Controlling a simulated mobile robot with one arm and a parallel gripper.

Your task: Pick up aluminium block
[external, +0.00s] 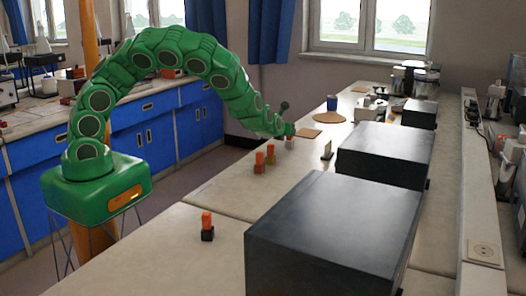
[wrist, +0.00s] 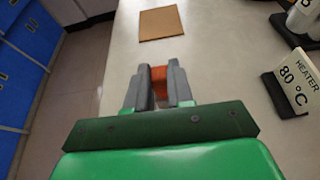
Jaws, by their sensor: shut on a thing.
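My gripper (wrist: 159,88) is shut on an orange-red grip piece (wrist: 159,82), which shows between its two grey fingers in the wrist view. In the external view my gripper (external: 291,131) is low over the bench, and a small pale grey block (external: 290,144) sits directly below it. This looks like the aluminium block. The fingers and wrist hide its body in the wrist view. I cannot tell whether its underside touches the bench.
A square brown mat (wrist: 161,23) lies ahead. A "HEATER 80 °C" sign (wrist: 299,80) stands right. Large dark boxes (external: 330,230) (external: 388,153) line the right side.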

